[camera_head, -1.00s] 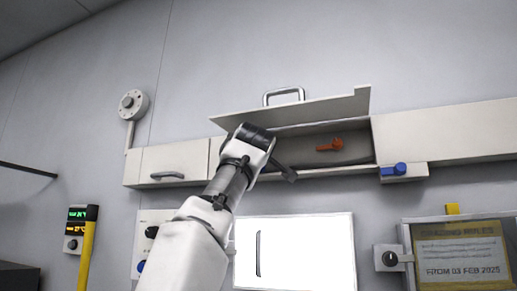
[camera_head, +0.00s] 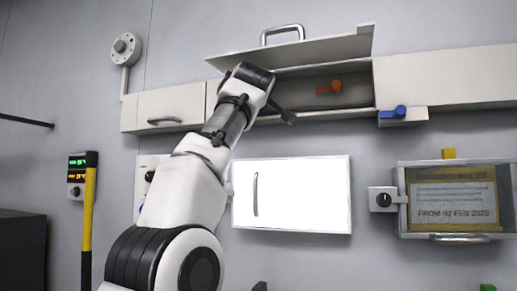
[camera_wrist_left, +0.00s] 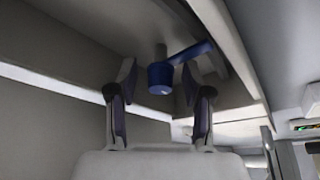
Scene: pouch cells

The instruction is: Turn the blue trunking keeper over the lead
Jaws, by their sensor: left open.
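The blue keeper (camera_head: 400,111) is a small lever on a white block at the right end of the open trunking section. In the left wrist view the blue keeper (camera_wrist_left: 161,78) shows as a round hub with a lever pointing up and right. I cannot pick out the lead for sure. My right gripper is out of view.
A closed trunking section (camera_head: 165,110) lies left. A white door (camera_head: 300,195) and a yellow-labelled box (camera_head: 455,200) are below.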

